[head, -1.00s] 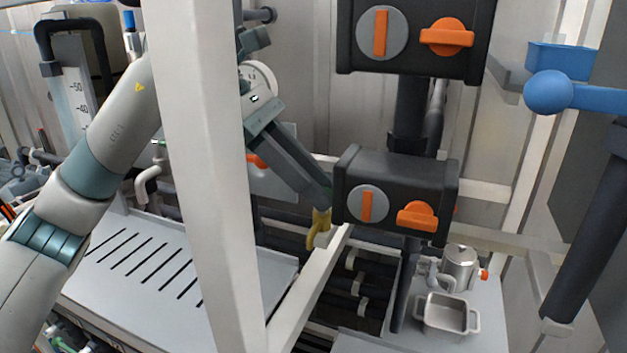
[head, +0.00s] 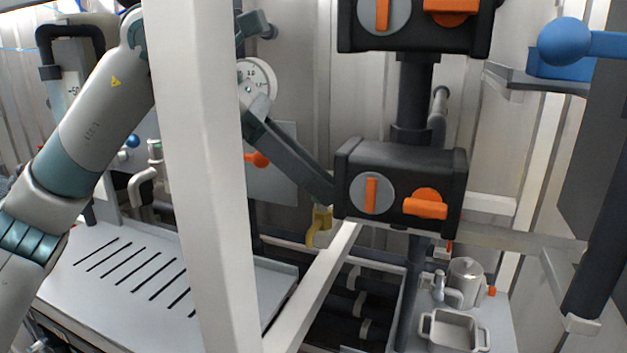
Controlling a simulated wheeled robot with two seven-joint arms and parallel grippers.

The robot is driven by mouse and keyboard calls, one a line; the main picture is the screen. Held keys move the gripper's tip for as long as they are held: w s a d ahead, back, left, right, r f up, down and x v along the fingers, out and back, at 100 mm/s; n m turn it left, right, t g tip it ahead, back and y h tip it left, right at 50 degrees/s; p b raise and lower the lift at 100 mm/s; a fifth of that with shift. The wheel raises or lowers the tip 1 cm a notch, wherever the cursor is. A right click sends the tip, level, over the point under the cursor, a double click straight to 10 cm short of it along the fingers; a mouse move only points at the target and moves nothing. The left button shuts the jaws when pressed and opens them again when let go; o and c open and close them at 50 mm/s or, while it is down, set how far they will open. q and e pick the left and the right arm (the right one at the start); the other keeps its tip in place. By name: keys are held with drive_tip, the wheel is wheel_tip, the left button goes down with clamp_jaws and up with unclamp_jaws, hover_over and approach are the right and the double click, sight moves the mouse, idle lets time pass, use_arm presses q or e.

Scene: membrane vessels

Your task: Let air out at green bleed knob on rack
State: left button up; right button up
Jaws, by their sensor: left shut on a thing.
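My left gripper (head: 325,194) reaches down behind a pale upright post, its dark fingers ending beside the lower black valve box. It is shut at the top of a small brass-yellow fitting (head: 320,228) with a curved spout hanging below the fingertips. I take the thing in the jaws to be the green bleed knob, but the fingers hide it and no green shows there. The fitting is just left of the lower black box (head: 400,160), near the end of a pale slanting rail (head: 318,285). My right gripper is not in view.
The pale upright post (head: 200,170) crosses in front of my left arm. Orange handles (head: 425,203) face forward on the black boxes. A metal pot (head: 465,283) and square pan (head: 452,333) stand lower right. A slotted grey tray (head: 85,290) is lower left.

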use_arm(q)
drive_tip(key=o, duration=1.1)
drive_tip(key=shift+c, duration=0.2)
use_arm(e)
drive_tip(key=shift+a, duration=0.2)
use_arm(q)
drive_tip(key=shift+r, duration=0.1)
drive_tip(key=b+v, duration=0.4)
drive_tip(key=v, duration=1.3)
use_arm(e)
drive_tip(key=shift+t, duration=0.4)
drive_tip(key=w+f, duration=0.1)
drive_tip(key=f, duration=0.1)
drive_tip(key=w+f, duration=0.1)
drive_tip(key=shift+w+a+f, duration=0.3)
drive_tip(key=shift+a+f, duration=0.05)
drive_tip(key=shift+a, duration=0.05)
use_arm(q)
drive_tip(key=shift+a+r, duration=0.1)
drive_tip(key=shift+a, duration=0.05)
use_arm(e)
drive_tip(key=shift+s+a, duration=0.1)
